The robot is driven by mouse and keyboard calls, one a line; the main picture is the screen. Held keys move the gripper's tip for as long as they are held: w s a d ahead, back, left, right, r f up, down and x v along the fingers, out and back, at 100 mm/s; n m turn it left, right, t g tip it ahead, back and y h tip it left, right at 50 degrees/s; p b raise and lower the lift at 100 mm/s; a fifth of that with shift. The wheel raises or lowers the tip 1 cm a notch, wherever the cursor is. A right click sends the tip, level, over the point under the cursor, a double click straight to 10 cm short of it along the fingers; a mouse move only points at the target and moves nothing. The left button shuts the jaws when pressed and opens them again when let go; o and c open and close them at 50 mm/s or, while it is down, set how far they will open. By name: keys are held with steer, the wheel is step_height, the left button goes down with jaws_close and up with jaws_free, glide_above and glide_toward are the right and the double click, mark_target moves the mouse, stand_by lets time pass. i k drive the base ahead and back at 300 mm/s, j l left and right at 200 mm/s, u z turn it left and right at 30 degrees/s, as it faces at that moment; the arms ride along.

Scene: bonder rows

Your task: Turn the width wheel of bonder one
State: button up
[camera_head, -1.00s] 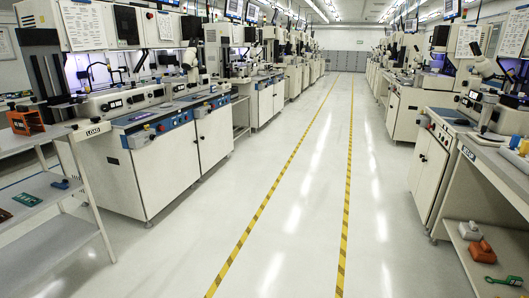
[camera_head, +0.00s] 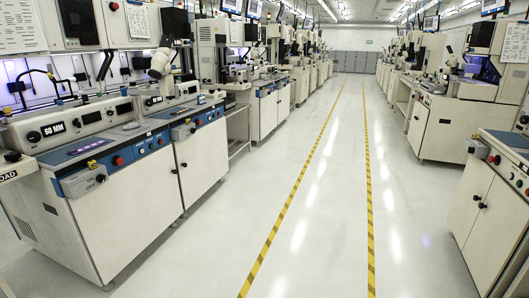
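The nearest bonder (camera_head: 125,200) on the left is a white cabinet machine with a grey and blue top; I cannot read a machine number on it. Its grey front rail carries a "60 MM" plate (camera_head: 53,129) with a round black knob (camera_head: 34,137) just left of it. Another black knob (camera_head: 11,156) sits at the left edge above a "LOAD" label. A grey box with a black dial (camera_head: 100,178) and "ON/OFF" marking is on the front. I cannot tell for sure which knob is the width wheel. My gripper is not in view.
The wide pale aisle (camera_head: 319,190) between two yellow-black floor lines is clear. More bonders (camera_head: 270,105) stand in a row behind on the left. A white cabinet (camera_head: 490,205) with a red button stands at the near right.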

mark_target(32, 137)
steer(key=i, duration=0.95)
steer(key=i+u, duration=0.1)
steer(key=i, duration=0.85)
steer(key=i+l, duration=0.15)
steer(key=i, duration=0.75)
steer(key=i+l+u, duration=0.1)
steer(key=i, duration=0.85)
steer(key=i+l+u, duration=0.15)
steer(key=i+u, duration=0.25)
steer(key=i+l+u, duration=0.8)
steer(key=i+u, duration=0.2)
steer(key=i+j+u, duration=0.1)
steer(key=j+u, duration=0.2)
steer(key=u, duration=0.15)
steer(key=i+j+u, duration=0.15)
steer(key=u, duration=0.25)
steer(key=l+z, duration=0.25)
steer(key=i+l+z, duration=0.25)
steer(key=k+u, duration=0.1)
steer(key=u, duration=0.3)
